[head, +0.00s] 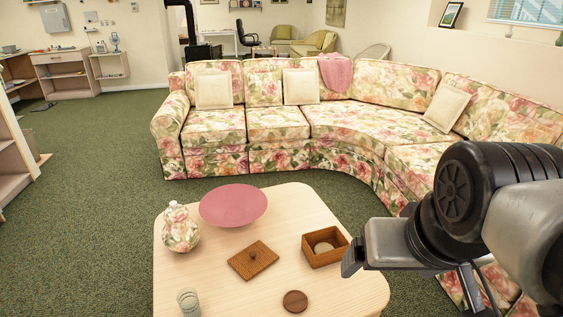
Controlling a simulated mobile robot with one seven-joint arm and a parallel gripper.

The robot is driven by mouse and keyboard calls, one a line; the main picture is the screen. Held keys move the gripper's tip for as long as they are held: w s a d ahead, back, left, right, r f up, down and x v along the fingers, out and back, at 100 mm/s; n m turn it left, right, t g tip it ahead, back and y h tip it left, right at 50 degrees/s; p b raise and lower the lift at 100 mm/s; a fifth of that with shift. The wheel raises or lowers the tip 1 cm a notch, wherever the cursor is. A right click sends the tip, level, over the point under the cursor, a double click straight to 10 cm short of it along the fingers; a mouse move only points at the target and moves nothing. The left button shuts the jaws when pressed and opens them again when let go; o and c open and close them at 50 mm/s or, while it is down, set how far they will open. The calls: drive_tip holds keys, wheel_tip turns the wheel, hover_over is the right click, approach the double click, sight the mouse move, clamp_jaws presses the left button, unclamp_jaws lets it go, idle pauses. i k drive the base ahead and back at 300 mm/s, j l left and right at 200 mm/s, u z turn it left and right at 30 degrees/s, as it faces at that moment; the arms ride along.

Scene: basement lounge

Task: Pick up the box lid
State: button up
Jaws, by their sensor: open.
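A flat woven brown box lid (253,260) with a small round knob lies on the light wooden coffee table (300,210). The open woven box (325,247) stands to its right, with a pale round thing inside. My gripper (349,262) is at the right of the picture, beside the box's right side in the picture and apart from the lid. Its jaws are open and seen edge-on, and nothing shows between them.
On the table are a pink bowl (233,205), a floral jar (180,229), a glass (188,302) and a round brown coaster (295,301). A floral sofa (350,117) curves behind and right of the table. Green carpet (110,200) is clear at the left.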

sight(249, 262)
drive_tip(key=i+u, duration=0.2)
drive_tip(key=u, duration=0.2)
drive_tip(key=i+u, duration=0.35)
drive_tip(key=k+j, duration=0.05)
drive_tip(key=k, duration=0.05)
